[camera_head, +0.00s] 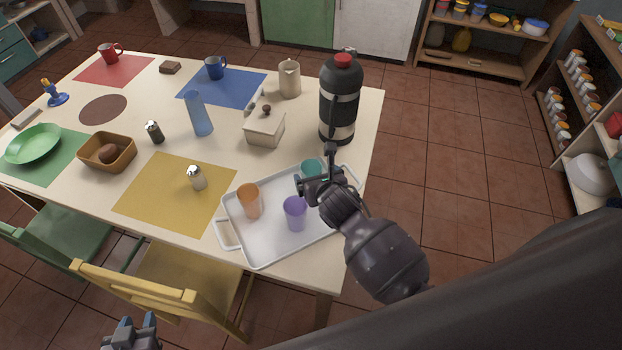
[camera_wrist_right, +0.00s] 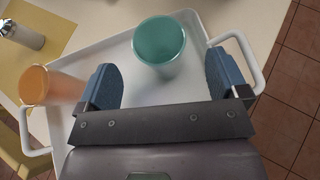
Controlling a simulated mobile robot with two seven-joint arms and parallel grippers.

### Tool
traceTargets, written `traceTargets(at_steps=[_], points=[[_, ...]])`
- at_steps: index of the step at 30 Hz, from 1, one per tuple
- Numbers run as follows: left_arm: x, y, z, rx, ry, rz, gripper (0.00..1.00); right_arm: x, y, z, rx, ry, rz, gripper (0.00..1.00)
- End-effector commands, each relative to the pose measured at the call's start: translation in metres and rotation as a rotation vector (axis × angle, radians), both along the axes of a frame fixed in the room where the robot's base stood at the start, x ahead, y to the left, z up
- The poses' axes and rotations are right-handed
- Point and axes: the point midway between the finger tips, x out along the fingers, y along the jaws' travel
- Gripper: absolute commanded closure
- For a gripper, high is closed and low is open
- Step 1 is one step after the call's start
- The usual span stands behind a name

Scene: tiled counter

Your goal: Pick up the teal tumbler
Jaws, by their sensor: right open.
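The teal tumbler (camera_head: 311,168) stands upright on the white tray (camera_head: 262,259), near the tray's far right part. In the right wrist view the teal tumbler (camera_wrist_right: 160,46) is ahead of the gripper, between the lines of the two fingers and apart from them. My right gripper (camera_head: 312,186) is open and empty over the tray, close to the tumbler, and hides part of it. Its blue fingers also show in the right wrist view (camera_wrist_right: 164,84). My left gripper (camera_head: 131,332) is at the bottom left, beyond the table's front edge, with its fingers apart and nothing between them.
An orange tumbler (camera_head: 249,201) and a purple tumbler (camera_head: 295,212) share the tray. A black dispenser (camera_head: 339,100), a lidded box (camera_head: 265,128) and a cream jug (camera_head: 289,78) stand behind it. A shaker (camera_head: 196,178) stands on the yellow mat (camera_head: 160,205). A yellow chair (camera_head: 165,290) is in front.

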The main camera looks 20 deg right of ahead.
Motion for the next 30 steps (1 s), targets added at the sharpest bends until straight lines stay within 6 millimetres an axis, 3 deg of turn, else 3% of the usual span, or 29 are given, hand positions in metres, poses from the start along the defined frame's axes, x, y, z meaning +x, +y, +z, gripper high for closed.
traceTargets(at_steps=[15,25,30], points=[[-0.003,0.001,-0.012,0.002,0.007,0.0,0.62,0.045,0.0,-0.026,0.002,0.001,0.0,0.08],[-0.001,0.001,-0.011,0.003,0.004,-0.001,0.62,0.049,0.0,-0.027,0.001,0.0,0.0,0.08],[0.001,0.001,-0.01,0.003,0.001,-0.001,0.62,0.049,0.0,-0.027,0.0,0.0,0.001,0.34]])
